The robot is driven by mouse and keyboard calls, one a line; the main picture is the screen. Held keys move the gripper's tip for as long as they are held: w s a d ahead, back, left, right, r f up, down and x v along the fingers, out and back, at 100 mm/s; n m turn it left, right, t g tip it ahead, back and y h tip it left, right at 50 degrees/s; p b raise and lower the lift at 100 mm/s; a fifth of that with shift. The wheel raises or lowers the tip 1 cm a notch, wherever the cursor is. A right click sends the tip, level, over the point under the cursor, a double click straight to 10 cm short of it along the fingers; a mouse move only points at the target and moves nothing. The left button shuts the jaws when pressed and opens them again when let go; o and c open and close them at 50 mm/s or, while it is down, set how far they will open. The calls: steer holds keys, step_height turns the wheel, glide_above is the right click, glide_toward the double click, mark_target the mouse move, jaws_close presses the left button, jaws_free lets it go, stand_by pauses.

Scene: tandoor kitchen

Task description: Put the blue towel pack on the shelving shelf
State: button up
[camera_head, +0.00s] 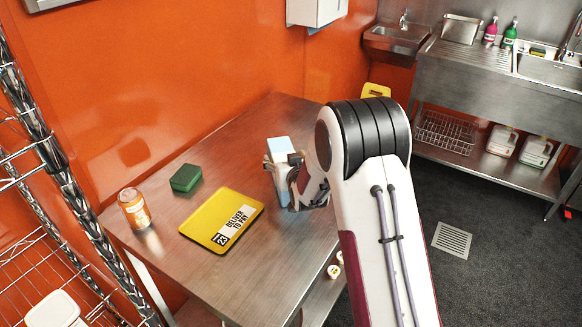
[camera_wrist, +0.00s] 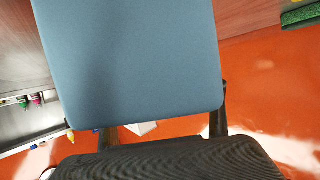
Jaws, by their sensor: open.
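The blue towel pack (camera_head: 279,145) stands upright on the steel table, its light blue top showing above my gripper. In the wrist view the blue towel pack (camera_wrist: 130,65) fills the upper middle, close in front of the palm. My gripper (camera_head: 282,161) is open, with its fingers around the pack's sides. Parts of the fingers show below and right of the pack in the wrist view; whether they touch it I cannot tell. The lower part of the pack is partly hidden by my gripper. The wire shelving (camera_head: 28,268) stands at the left edge of the head view.
On the steel table (camera_head: 225,150) lie a yellow clipboard-like board (camera_head: 207,227), a green sponge block (camera_head: 186,178) and an orange jar (camera_head: 134,209). A white container (camera_head: 55,310) sits on the wire shelving. An orange wall closes off the table's back; a sink unit stands far right.

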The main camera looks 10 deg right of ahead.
steer(key=shift+v, duration=5.95)
steer(key=s+r+g, duration=0.2)
steer(key=s+r, duration=0.3)
steer(key=s, duration=0.4)
steer(key=s+r+g, duration=0.3)
steer(key=s+r, duration=0.2)
steer(key=s, duration=0.4)
steer(key=s+r+g, duration=0.1)
steer(key=s+g, duration=0.2)
steer(key=s, duration=1.9)
steer(key=shift+s+a+r, duration=0.15)
steer(key=shift+a+r, duration=0.05)
steer(key=shift+r, duration=0.1)
steer(key=shift+o, duration=0.6)
